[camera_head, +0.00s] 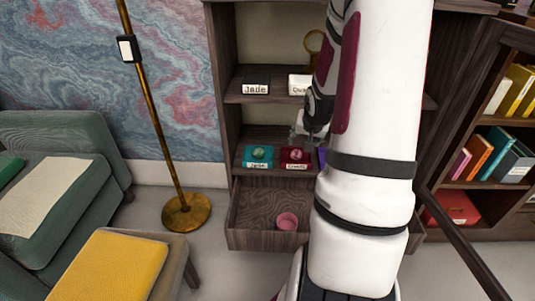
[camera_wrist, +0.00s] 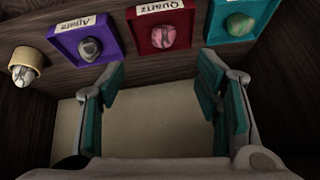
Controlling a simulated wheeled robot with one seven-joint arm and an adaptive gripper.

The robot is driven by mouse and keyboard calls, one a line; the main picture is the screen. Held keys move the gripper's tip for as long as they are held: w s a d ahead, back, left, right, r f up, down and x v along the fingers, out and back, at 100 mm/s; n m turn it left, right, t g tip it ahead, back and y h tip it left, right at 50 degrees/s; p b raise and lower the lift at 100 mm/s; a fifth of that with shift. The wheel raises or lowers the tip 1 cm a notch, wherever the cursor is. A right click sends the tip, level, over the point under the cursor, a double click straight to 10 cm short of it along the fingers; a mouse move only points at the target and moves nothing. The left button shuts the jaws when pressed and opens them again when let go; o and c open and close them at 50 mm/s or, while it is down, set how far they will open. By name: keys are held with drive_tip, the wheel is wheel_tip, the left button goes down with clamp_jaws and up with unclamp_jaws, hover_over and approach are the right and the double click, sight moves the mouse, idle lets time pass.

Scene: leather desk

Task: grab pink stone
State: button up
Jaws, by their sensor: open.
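The pink stone (camera_wrist: 164,36) lies on a red tray (camera_wrist: 137,38) labelled "Quartz" in the wrist view. In the head view, the stone (camera_head: 296,154) and its red tray (camera_head: 286,163) sit on the shelf above the open drawer. My gripper (camera_wrist: 160,72) is open and empty, its two teal-padded fingers spread apart. The stone is just beyond the fingertips, near the middle of the gap. In the head view my arm hides most of the gripper, and part of it shows above the trays.
A purple tray (camera_wrist: 66,43) with a grey stone (camera_wrist: 90,49) and a teal tray (camera_wrist: 259,11) with a green stone (camera_wrist: 240,24) flank the red one. A beige cup (camera_wrist: 29,57) holds a whitish stone. The open drawer (camera_head: 250,213) below contains a pink cup (camera_head: 287,221).

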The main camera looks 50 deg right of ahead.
drive_tip(key=b, duration=0.3)
approach(297, 152)
drive_tip(key=x, duration=0.4)
drive_tip(key=shift+s+a+f, duration=0.1)
drive_tip(key=shift+s+f, duration=0.2)
drive_tip(key=shift+s, duration=0.05)
drive_tip(key=shift+w+b+x, duration=0.15)
drive_tip(key=shift+b+x, duration=0.7)
drive_tip(key=shift+x, duration=0.65)
drive_tip(key=shift+w+b+x, duration=0.15)
drive_tip(key=shift+b+x, duration=0.65)
drive_tip(key=shift+x, duration=0.7)
drive_tip(key=shift+r, duration=0.25)
drive_tip(key=c, duration=1.3)
